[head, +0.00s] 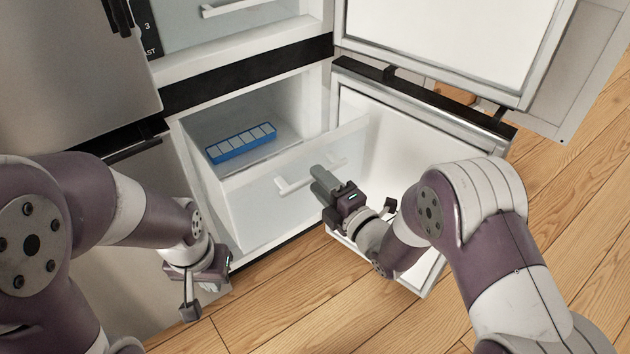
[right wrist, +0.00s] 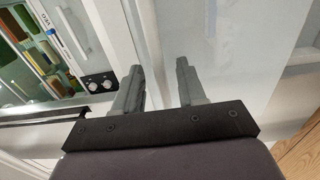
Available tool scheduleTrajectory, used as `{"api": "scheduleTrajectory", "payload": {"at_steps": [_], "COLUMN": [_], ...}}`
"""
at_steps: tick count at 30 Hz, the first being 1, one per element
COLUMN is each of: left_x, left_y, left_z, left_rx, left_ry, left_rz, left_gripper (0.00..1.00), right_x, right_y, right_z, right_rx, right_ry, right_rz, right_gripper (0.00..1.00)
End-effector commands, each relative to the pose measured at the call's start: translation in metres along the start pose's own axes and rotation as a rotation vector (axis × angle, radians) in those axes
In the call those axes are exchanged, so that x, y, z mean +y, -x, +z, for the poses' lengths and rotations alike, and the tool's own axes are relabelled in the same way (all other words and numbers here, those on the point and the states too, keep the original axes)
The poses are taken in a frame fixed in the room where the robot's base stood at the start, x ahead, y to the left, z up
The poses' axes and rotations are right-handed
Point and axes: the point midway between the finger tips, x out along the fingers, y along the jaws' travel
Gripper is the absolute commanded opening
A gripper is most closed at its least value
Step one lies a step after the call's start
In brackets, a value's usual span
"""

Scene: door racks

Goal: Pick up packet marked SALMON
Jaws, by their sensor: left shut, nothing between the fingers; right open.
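No packet marked SALMON can be made out in either view. A white freezer drawer (head: 262,203) is pulled out in the head view, with a light handle (head: 293,184) on its front. My right gripper (head: 320,183) is open and empty in front of the drawer, close to the handle; I cannot tell whether it touches it. Its two spread fingers also show in the right wrist view (right wrist: 160,82), before a pale panel. My left gripper (head: 190,308) is shut and empty, low at the left of the drawer and pointing down.
A blue ice tray (head: 241,143) lies in the drawer. The open lower door (head: 385,140) stands right of it, with another open white door (head: 455,40) above. Small coloured items (right wrist: 40,55) show at the right wrist view's upper left. The wooden floor (head: 300,310) is clear.

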Motion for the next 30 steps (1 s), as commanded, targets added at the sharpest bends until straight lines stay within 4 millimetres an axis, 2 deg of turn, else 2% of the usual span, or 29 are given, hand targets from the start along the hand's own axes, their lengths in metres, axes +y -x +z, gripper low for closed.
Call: {"api": "scheduleTrajectory", "payload": {"at_steps": [3,6,14,15,18,25,30], "left_x": [0.000,0.000,0.000,0.000,0.000,0.000,0.000], "left_y": [-0.006,-0.007,-0.007,-0.007,-0.007,-0.005,-0.001], "left_z": [0.001,0.001,0.001,0.001,0.001,0.001,0.000], "left_rx": [0.000,0.000,0.000,0.000,0.000,0.000,0.000], "left_ry": [0.000,0.000,0.000,0.000,0.000,0.000,0.000], "left_rz": [0.000,0.000,0.000,0.000,0.000,0.000,0.000], "left_gripper": [0.00,0.00,0.00,0.00,0.00,0.00,0.00], "right_x": [-0.002,0.000,0.000,0.000,0.000,0.001,0.001], "right_y": [-0.017,-0.024,-0.025,-0.025,-0.025,-0.021,0.003], "right_z": [0.000,0.000,0.001,0.001,0.001,0.001,0.001], "right_rx": [0.001,-0.001,-0.001,-0.001,-0.001,-0.001,-0.002], "right_ry": [0.000,0.000,-0.001,-0.001,-0.001,-0.001,-0.002], "right_rz": [0.000,0.000,-0.001,-0.001,-0.001,-0.002,-0.003], "right_gripper": [0.40,0.40,0.40,0.27,0.00,0.00,0.00]}}
